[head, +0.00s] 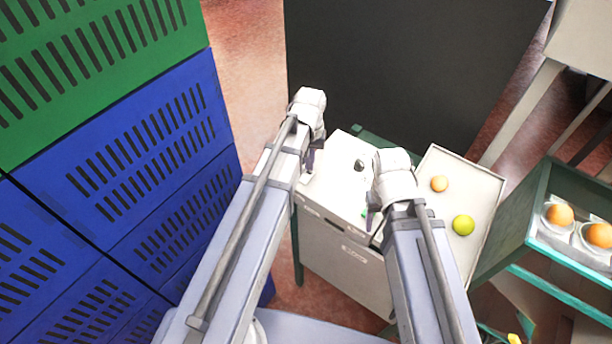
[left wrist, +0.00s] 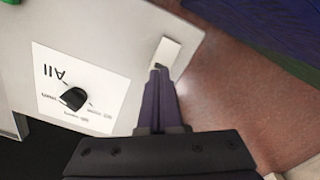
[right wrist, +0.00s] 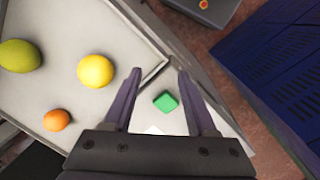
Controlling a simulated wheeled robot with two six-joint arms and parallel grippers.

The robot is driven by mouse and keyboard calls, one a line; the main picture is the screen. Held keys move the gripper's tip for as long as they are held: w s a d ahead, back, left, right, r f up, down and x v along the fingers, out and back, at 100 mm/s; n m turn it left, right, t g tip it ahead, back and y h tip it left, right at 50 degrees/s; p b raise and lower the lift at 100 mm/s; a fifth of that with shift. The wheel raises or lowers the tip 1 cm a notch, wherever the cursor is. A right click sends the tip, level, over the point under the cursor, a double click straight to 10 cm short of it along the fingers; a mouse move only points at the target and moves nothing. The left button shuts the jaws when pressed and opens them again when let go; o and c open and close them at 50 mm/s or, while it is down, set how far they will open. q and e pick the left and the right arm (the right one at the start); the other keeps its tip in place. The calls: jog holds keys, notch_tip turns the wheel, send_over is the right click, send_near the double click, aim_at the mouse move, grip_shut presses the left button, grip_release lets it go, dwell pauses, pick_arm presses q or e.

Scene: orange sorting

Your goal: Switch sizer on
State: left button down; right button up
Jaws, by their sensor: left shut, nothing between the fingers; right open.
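The sizer (head: 335,200) is a white box in front of me, with a black knob (head: 359,165) on its top. In the left wrist view the knob (left wrist: 73,98) sits on a white label with several printed marks. A small pale raised piece (left wrist: 169,52) lies near the panel's edge. My left gripper (head: 307,172) is shut and empty, its tips at or just over that piece; I cannot tell if they touch. My right gripper (head: 371,216) is open above the sizer's near right part. A green button (right wrist: 165,102) shows between its fingers in the right wrist view.
A pale tray (head: 482,178) right of the sizer holds an orange (head: 439,184) and a yellow-green fruit (head: 463,225). A green-framed stand (head: 535,195) with oranges is further right. Blue crates (head: 150,150) are stacked at left. A dark panel (head: 400,70) stands behind.

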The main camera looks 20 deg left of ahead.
pick_arm(q)
jog(key=shift+f+b, duration=0.95)
pick_arm(e)
jog(key=shift+f, duration=0.9)
pick_arm(q)
notch_tip(320, 180, up, 7)
jog(key=p, duration=0.7)
jog(key=shift+r, duration=0.1)
pick_arm(e)
notch_tip(320, 180, up, 7)
